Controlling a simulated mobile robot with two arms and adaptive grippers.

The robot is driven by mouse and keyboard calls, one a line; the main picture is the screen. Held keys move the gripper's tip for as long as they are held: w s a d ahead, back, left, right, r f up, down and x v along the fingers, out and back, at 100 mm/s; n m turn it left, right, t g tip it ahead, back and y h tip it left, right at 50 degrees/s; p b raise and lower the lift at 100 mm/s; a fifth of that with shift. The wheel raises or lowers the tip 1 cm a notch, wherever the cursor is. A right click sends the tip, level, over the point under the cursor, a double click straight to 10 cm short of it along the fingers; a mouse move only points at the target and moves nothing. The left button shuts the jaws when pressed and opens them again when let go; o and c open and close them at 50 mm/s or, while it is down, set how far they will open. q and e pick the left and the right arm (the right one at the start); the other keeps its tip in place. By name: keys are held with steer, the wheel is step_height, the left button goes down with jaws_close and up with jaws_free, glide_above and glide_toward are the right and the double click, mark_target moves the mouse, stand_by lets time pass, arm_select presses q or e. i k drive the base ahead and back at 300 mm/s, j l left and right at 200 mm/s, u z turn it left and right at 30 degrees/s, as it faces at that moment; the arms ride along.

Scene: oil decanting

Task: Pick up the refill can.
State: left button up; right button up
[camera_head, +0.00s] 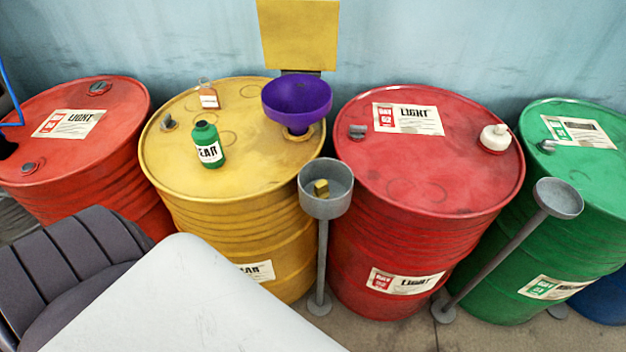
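A small green can (207,144) with a dark cap and a white label stands upright on the yellow drum (185,181), left of the purple funnel (297,100). The label's visible letters read "EAR". It is the only can-like container I see on the drum tops, and nothing touches it. The funnel sits upright in an opening at the drum's right edge. Neither of my grippers is in view.
A small clear bottle (208,97) stands behind the can. Red drums (440,165) (122,132) flank the yellow one; a green drum (590,170) is at right. Grey cup stands (326,203) (558,199) rise in front. A white fitting (495,140) sits on the right red drum.

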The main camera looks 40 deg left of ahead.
mark_target(205, 137)
steer(key=u, duration=1.85)
